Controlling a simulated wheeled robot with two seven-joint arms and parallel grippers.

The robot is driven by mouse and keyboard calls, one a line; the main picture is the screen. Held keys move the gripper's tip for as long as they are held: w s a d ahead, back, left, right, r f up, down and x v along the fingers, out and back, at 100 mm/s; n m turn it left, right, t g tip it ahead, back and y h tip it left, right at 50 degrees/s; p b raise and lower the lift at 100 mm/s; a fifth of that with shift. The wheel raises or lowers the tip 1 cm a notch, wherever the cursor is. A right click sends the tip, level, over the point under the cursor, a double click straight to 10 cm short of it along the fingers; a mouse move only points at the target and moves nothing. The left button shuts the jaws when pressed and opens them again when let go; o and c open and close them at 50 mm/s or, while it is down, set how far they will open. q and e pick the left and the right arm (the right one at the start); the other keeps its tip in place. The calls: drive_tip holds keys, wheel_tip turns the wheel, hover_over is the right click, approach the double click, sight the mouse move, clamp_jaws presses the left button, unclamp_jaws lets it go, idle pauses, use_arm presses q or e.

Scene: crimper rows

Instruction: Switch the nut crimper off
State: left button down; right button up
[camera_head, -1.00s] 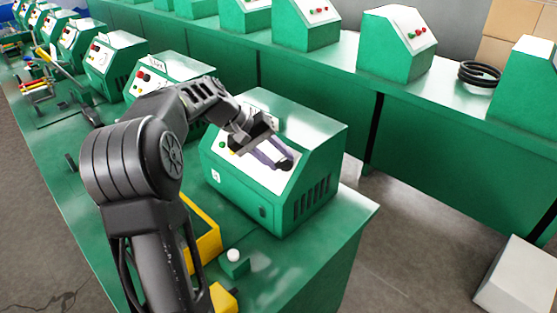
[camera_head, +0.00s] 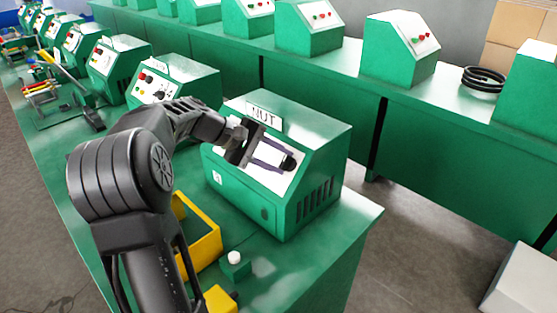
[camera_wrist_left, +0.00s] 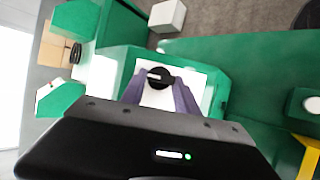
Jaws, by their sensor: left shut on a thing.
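The nut crimper (camera_head: 318,172) is a green box with a white sloped panel and a sign (camera_head: 264,116) reading NUT, on the near end of the green bench. My left gripper (camera_head: 286,160) is at the panel's right side, its purple-grey fingers shut on a black knob (camera_head: 291,165). In the left wrist view the knob (camera_wrist_left: 160,74) sits between the tips of the left gripper (camera_wrist_left: 160,80), with a light-coloured bar across its face. The gripper and wrist hide much of the panel's left part. My right gripper is not in view.
Similar green machines stand in a row behind, the nearest (camera_head: 180,85) left of the crimper. A yellow tray (camera_head: 208,245) and a small green block with a white button (camera_head: 235,263) lie in front. A second bench with more machines (camera_head: 400,50) runs behind, across an aisle.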

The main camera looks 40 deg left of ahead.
use_arm(q)
drive_tip(key=c, duration=0.9)
unclamp_jaws()
drive_tip(key=b+v, duration=0.1)
drive_tip(key=v, duration=0.6)
drive_tip(key=shift+s+a+r, duration=0.2)
drive_tip(key=shift+s+r, duration=0.05)
drive_tip(key=shift+s, duration=0.05)
